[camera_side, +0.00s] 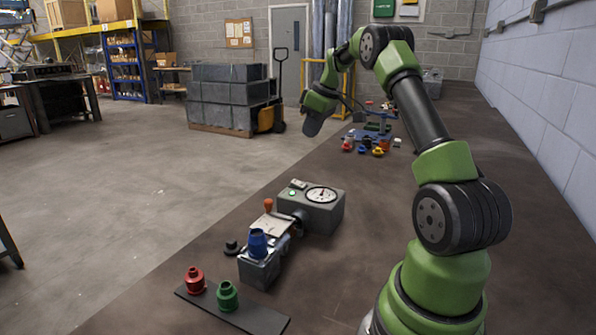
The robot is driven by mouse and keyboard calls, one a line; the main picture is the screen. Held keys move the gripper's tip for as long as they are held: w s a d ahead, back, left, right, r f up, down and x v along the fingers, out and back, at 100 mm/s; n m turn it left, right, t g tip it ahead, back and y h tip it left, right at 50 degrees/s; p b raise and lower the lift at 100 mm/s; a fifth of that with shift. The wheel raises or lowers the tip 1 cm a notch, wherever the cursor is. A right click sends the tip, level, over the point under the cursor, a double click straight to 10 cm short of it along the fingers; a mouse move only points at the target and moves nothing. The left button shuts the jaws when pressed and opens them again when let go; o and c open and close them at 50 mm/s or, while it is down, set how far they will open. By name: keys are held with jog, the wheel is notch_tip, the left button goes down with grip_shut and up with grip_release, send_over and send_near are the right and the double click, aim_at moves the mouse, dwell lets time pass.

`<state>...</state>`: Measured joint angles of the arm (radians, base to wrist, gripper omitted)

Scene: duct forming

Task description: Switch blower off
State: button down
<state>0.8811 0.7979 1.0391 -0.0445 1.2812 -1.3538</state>
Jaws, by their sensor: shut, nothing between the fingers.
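A grey box with a round dial gauge, which looks like the blower (325,217), stands on the bench. A small green light (292,194) glows on its top beside a pale switch-like part (299,184); the switch position is too small to tell. A fixture with an orange-knobbed lever (268,205) adjoins the box, and a blue fitting (258,243) stands upright at its near end. My gripper (311,131) is shut and empty, raised in the air behind the box and well apart from it.
A red fitting (195,280) and a green fitting (228,295) stand on a dark strip (256,319) at the near edge. A small black part (232,248) lies left of the fixture. Several coloured parts sit on a blue rack (372,137) farther back. The bench between is clear.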

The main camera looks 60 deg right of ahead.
aim_at(298, 184)
jog(key=x, duration=1.3)
jog(key=shift+s+f, duration=0.35)
jog(key=shift+f, duration=0.05)
jog(key=shift+w+f, duration=0.4)
jog(key=shift+f, duration=0.1)
jog(key=shift+a+f, duration=0.1)
jog(key=shift+s, duration=0.95)
